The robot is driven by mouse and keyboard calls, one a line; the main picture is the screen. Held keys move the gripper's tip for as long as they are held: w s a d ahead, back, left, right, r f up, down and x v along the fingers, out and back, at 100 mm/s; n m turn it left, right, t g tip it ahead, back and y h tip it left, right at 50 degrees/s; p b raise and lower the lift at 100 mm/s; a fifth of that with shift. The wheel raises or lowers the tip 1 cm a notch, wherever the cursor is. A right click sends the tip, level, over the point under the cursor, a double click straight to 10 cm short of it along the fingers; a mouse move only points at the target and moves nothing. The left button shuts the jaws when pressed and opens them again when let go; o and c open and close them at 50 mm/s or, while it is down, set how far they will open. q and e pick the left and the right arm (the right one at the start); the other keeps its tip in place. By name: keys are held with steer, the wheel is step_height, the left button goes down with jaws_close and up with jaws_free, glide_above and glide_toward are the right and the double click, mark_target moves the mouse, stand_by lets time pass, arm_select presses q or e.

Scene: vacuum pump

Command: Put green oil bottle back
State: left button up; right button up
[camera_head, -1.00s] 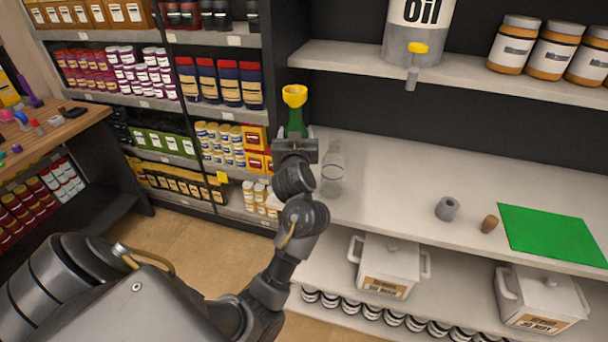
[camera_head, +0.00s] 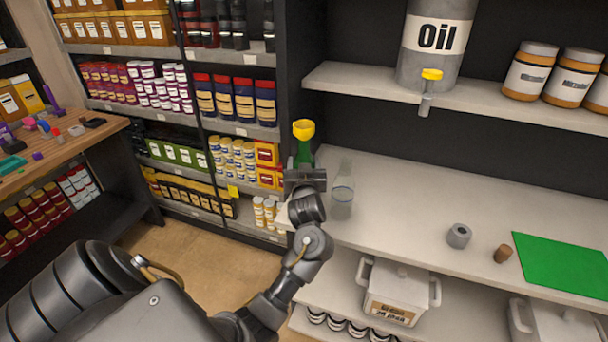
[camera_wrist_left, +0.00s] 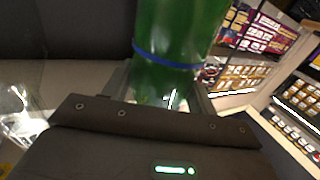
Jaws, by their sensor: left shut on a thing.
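The green oil bottle (camera_head: 304,152) stands upright in my left gripper (camera_head: 305,176), with a yellow funnel (camera_head: 303,129) at its top. In the left wrist view the green bottle (camera_wrist_left: 178,45), with a blue band around it, sits between the fingers of my left gripper (camera_wrist_left: 160,92), which is shut on it. The gripper hides the bottle's lower part in the head view. The bottle is at the left end of the white counter (camera_head: 420,200); I cannot tell whether it touches the surface. A green mat (camera_head: 565,262) lies at the counter's right. My right gripper is not in view.
A clear bottle (camera_head: 342,195) stands just right of my left gripper. A grey ring (camera_head: 459,235) and a brown cork (camera_head: 503,253) lie near the mat. The middle of the counter is clear.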

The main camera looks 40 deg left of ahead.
arm_select(q)
step_height(320, 180, down, 4)
steer(key=shift+r, duration=0.25)
steer(key=shift+f, duration=0.15)
steer(key=o, duration=1.7)
steer(key=shift+s, duration=0.1)
steer(key=b+v, duration=0.1)
steer(key=v, duration=1.1)
steer(key=shift+b, duration=0.35)
